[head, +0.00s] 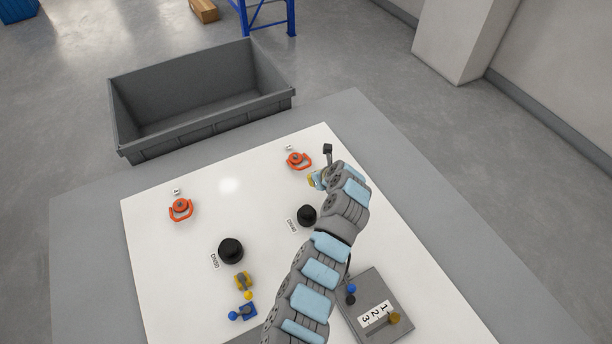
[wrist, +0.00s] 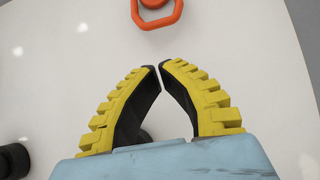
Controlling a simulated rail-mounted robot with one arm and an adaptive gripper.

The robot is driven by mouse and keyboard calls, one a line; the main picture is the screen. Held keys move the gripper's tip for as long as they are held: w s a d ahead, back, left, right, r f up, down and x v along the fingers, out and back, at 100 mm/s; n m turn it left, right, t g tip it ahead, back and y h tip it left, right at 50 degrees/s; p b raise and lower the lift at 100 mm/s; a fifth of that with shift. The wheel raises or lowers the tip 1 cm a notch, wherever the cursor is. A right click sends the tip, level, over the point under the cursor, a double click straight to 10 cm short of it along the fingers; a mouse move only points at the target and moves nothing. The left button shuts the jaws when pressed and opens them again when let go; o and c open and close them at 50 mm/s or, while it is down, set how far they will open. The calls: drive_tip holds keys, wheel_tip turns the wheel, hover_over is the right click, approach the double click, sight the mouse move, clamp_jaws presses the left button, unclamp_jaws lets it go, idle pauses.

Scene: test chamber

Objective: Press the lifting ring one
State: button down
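Two orange-red lifting rings lie on the white board. One ring (head: 299,160) is at the far side, near my gripper, with a small tag beside it that is hard to read. The other ring (head: 181,208) is at the left, with a tag that looks like a 4. In the wrist view, one orange ring (wrist: 157,20) shows at the top edge, partly cut off, ahead of my fingertips and apart from them. My gripper (wrist: 160,66) has yellow-and-black fingers whose tips nearly meet, with nothing between them. In the head view, my gripper (head: 317,181) is mostly hidden by my arm.
Two black knobs (head: 230,250) (head: 307,215), a yellow part (head: 243,281) and a blue part (head: 243,313) stand on the white board (head: 160,270). A grey box (head: 385,300) marked 1 2 3 is right of my arm. A grey bin (head: 200,135) stands beyond.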

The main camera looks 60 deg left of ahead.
sight(304, 175)
drive_tip(key=shift+b+x, duration=2.1)
drive_tip(key=shift+x, duration=2.85)
